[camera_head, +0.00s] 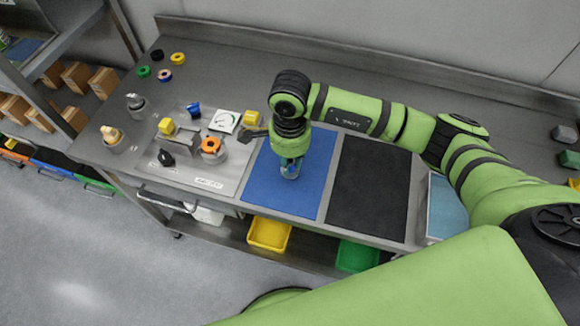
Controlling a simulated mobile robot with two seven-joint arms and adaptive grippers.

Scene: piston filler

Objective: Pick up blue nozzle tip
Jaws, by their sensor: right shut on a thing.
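My right gripper (291,172) points down over the blue mat (262,186), near the mat's middle. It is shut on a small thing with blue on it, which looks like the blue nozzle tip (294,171). The fingers hide most of it, and I cannot tell whether it touches the mat. My left gripper is not in view.
A black mat (370,185) lies right of the blue one. Coloured rings (165,75) lie at the back left. Yellow (268,234) and green bins (356,256) sit below.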

